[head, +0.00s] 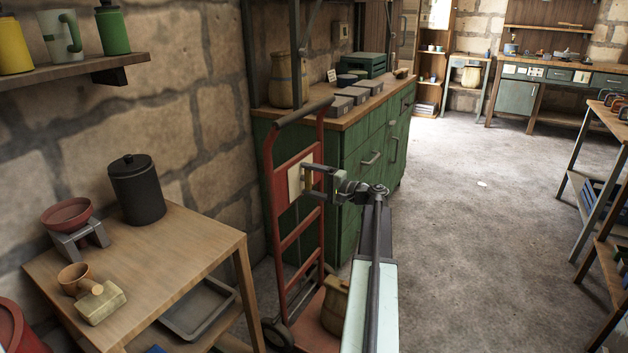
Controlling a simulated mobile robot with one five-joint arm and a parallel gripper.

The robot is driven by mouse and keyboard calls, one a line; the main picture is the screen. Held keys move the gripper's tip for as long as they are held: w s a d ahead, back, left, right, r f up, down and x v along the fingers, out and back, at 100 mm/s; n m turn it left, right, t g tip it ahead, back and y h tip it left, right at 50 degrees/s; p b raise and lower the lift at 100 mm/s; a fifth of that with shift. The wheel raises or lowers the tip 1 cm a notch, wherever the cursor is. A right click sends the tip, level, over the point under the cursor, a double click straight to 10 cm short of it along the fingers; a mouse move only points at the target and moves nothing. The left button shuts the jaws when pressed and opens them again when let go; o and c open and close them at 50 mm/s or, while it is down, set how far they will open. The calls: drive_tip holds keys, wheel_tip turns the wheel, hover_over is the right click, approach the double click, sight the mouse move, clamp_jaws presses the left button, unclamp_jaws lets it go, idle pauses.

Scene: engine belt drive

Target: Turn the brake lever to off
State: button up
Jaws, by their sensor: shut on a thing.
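A red hand truck (270,190) stands upright in front of the green cabinet. A cream plate (295,184) is fixed to its frame, about halfway up. My gripper (311,180) reaches in from the right at the plate, with its jaws sideways on. It is shut on a small part at the plate, which I take to be the brake lever. The jaws and wrist cover most of that part, so its angle cannot be told.
A green cabinet (370,165) with grey boxes (352,95) and a jug (285,80) stands behind the truck. A wooden table (175,255) is at the left. A sack-like jar (335,305) is on the truck's base. The floor (470,200) at the right is open.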

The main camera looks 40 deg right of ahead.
idle(0.4)
drive_tip(key=o, duration=1.1)
drive_tip(key=shift+d, duration=0.1)
drive_tip(key=shift+o, duration=1)
drive_tip(key=shift+f, duration=0.1)
drive_tip(key=shift+w+d+f, duration=0.1)
drive_tip(key=shift+f, duration=0.15)
drive_tip(key=shift+s+d+f, duration=0.1)
drive_tip(key=shift+s+f, duration=0.05)
drive_tip(key=shift+s, duration=0.05)
drive_tip(key=v, duration=0.7)
drive_tip(key=shift+s, duration=0.2)
drive_tip(key=shift+f, duration=0.1)
